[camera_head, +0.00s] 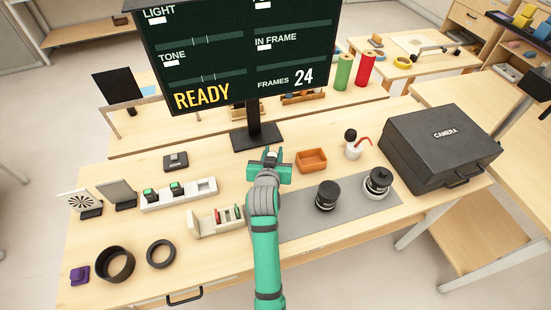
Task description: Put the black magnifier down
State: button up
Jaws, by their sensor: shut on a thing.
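My gripper (271,156) is over the middle of the front table, just in front of the monitor stand. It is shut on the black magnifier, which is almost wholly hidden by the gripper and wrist. Only a small dark part shows at the fingertips, so its tilt and its height above the table cannot be told. My green arm reaches up from the bottom of the picture.
An orange tray (312,160) is just right of my gripper. The monitor stand (254,138) is behind it. A grey mat (345,207) with two lenses and a black camera case (440,148) are to the right. A small black box (175,161) sits left, with clear table between.

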jog(key=w+f, duration=0.1)
jog(key=f, duration=0.1)
jog(key=w+f, duration=0.1)
jog(key=shift+w+d+f, duration=0.2)
jog(key=shift+w+d, duration=0.05)
jog(key=shift+w, duration=0.1)
jog(key=shift+f, duration=1.6)
jog(key=shift+f, duration=0.1)
jog(key=o, duration=1)
jog(key=shift+o, duration=0.2)
jog(key=v, duration=1.2)
